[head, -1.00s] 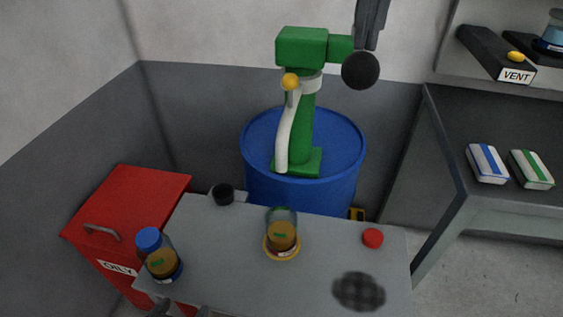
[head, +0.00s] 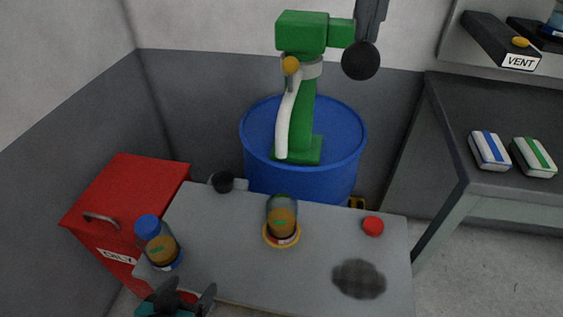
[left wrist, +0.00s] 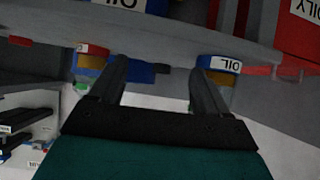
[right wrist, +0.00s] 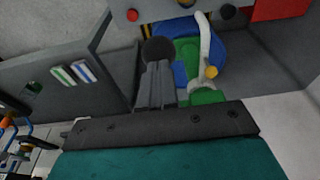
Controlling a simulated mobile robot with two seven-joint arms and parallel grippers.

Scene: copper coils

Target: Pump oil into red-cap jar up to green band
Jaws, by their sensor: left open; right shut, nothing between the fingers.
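The open jar (head: 282,219) stands on a yellow ring on the grey table. Amber oil is in it, and its green band shows against the oil; the exact level is hard to tell. Its red cap (head: 373,226) lies to the right. The green pump (head: 302,110) stands on a blue drum (head: 345,165), its white hose hanging down. My right gripper (head: 369,38) is shut and empty at the pump's black knob (head: 361,61); contact is unclear. It also shows in the right wrist view (right wrist: 158,68). My left gripper (head: 192,286) is open and empty at the table's front left.
A blue-capped oil jar (head: 157,242) stands at the table's left, near my left gripper. A small black cup (head: 222,181) is at the back left. A dark patch (head: 359,279) marks the front right. A red bin (head: 120,205) is left, a bench (head: 500,110) right.

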